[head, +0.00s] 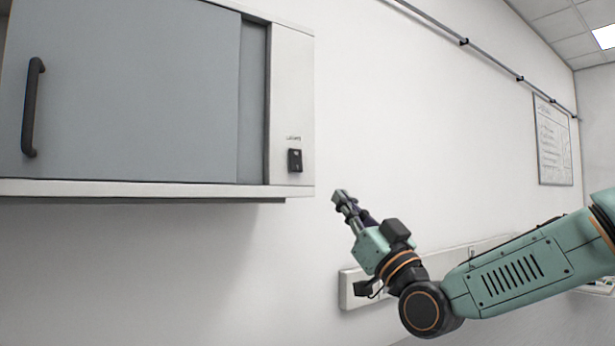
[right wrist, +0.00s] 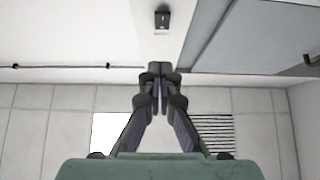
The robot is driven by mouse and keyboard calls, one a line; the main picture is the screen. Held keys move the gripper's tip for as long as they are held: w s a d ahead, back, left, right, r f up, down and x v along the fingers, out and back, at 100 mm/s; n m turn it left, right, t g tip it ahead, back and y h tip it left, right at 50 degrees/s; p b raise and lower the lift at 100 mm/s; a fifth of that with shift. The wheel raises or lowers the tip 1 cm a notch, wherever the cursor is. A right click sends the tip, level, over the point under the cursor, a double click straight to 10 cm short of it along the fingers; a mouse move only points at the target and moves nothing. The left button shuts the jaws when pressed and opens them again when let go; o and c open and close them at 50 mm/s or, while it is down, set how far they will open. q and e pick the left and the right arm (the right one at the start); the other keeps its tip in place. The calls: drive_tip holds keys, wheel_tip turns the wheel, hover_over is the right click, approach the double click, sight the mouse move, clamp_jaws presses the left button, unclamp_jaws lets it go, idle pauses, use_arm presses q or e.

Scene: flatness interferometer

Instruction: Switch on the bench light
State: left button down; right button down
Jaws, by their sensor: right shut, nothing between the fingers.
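A small black rocker switch (head: 295,160) sits on the white right-hand end panel of a wall cabinet (head: 291,90), under a short printed label too small to read. The switch also shows at the top of the right wrist view (right wrist: 162,18), beyond the fingertips. My right gripper (head: 340,196) is shut and empty, below and to the right of the switch in the head view, apart from it. In the right wrist view its fingers (right wrist: 160,72) meet with nothing between them. My left gripper is not in view.
The cabinet has a grey sliding door (head: 130,90) with a dark vertical handle (head: 32,107). A pale trunking strip (head: 350,288) runs along the wall behind my right arm. A framed poster (head: 553,142) hangs at right. The wall between the cabinet and poster is mostly bare.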

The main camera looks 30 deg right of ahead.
drive_tip(key=p, duration=0.3)
approach(296, 162)
wheel_tip(296, 162, up, 5)
drive_tip(key=w, duration=0.1)
drive_tip(key=w+f, duration=0.1)
drive_tip(key=w, duration=0.2)
drive_tip(key=shift+w+f, duration=0.25)
drive_tip(key=shift+f, duration=0.1)
drive_tip(key=shift+a, duration=0.15)
drive_tip(key=shift+s+a+r, duration=0.1)
drive_tip(key=shift+s+r, duration=0.05)
